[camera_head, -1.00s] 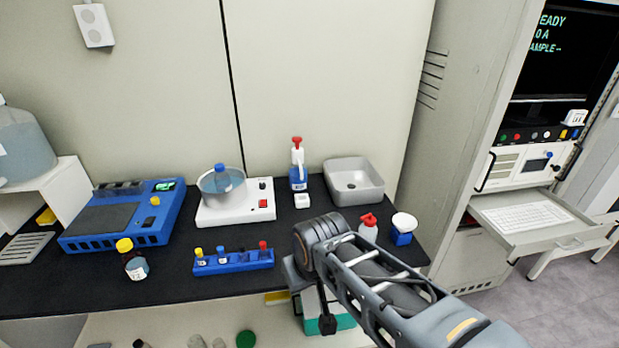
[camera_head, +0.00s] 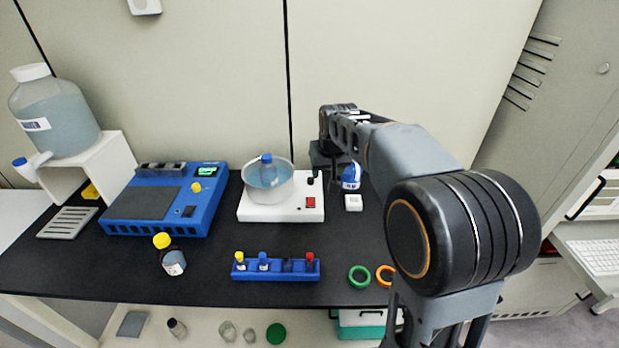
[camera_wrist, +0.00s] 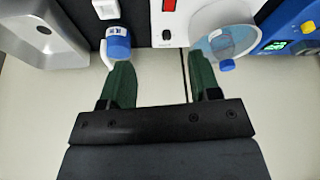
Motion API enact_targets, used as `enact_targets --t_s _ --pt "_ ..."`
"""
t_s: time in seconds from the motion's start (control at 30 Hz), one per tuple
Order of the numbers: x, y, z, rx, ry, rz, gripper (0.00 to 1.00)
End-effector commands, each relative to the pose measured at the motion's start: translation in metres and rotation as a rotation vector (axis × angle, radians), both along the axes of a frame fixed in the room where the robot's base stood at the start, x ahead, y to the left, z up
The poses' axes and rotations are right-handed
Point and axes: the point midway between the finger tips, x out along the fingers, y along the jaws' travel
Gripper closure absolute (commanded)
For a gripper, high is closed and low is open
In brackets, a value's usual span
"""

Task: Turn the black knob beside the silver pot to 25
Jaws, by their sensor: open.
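The silver pot (camera_head: 283,191) sits on a white base (camera_head: 262,212) on the dark bench, with a blue-capped bottle inside it. The small black knob (camera_head: 310,181) is on the base to the right of the pot, behind a red switch (camera_head: 311,202). In the wrist view the knob (camera_wrist: 167,34) shows small near the top, between the red switch and the gripper. My gripper (camera_wrist: 160,62) is open and empty, its two green fingers apart on either side of the knob's line. In the head view it is just right of the knob, partly hidden by my arm.
A blue and white bottle (camera_wrist: 118,42) stands very close to one finger. A blue rack (camera_head: 275,270) with coloured caps lies in front of the base. A blue instrument (camera_head: 165,205) is to the left. The wall is close behind.

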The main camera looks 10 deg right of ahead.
Motion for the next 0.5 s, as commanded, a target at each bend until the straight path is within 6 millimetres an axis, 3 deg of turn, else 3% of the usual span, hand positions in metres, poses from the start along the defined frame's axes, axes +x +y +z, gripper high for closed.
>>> enact_targets --t_s 0.03,0.2,0.33,0.5 --pt "0.029 -0.001 -0.009 0.0 0.003 -0.002 0.43" --pt "0.101 -0.001 -0.035 -0.001 -0.01 -0.004 0.43" --pt "0.137 -0.001 -0.056 -0.001 -0.019 -0.003 0.43" --pt "0.163 0.001 -0.075 -0.001 -0.027 0.0 0.43"
